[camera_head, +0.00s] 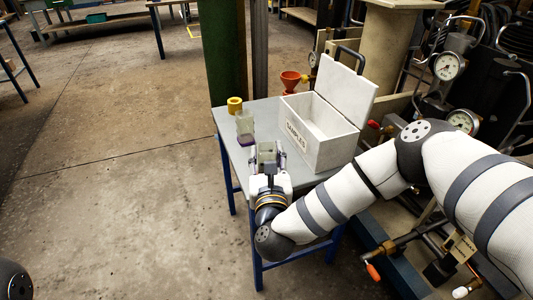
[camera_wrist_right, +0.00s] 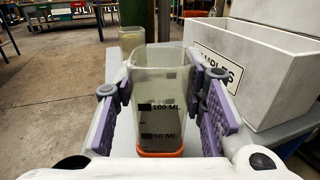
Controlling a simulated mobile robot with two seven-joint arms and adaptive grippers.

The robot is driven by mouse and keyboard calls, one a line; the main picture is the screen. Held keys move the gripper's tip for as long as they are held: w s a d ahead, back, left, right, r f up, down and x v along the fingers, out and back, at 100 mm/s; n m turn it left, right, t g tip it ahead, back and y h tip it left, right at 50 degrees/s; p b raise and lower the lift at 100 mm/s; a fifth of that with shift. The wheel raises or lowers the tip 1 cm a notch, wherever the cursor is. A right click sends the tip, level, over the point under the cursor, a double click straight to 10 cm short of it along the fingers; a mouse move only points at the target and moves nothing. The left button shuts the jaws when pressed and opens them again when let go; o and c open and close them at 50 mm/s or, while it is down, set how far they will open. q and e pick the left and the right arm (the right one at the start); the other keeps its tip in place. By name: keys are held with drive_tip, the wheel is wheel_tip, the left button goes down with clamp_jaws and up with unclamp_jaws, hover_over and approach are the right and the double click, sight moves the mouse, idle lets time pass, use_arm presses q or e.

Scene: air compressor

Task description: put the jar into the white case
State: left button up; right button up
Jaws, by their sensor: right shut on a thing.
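A clear jar (camera_wrist_right: 160,100) with 50 ML and 100 ML marks and an orange base stands upright between the purple pads of my right gripper (camera_wrist_right: 165,105). The right gripper is shut on it, and in the head view the jar (camera_head: 267,155) shows at the fingertips. I cannot tell whether its base touches the table. The white case (camera_head: 318,145), labelled SAMPLES, stands open just right of the gripper, with its lid tilted back; it also shows in the wrist view (camera_wrist_right: 265,85). My left gripper is out of view.
The grey table (camera_head: 232,148) on blue legs carries these things. Gauges and pipes (camera_head: 447,66) crowd the right.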

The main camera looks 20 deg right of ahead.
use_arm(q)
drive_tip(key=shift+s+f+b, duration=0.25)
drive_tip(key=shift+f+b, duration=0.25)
use_arm(e)
drive_tip(key=shift+f, duration=0.75)
drive_tip(key=o, duration=1.4)
drive_tip(key=shift+c, duration=0.2)
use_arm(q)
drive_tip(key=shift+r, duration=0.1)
use_arm(e)
drive_tip(key=shift+p+v, duration=0.5)
drive_tip(key=shift+v, duration=0.75)
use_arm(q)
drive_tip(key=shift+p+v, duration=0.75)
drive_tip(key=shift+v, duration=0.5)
use_arm(e)
drive_tip(key=shift+v, duration=2.8)
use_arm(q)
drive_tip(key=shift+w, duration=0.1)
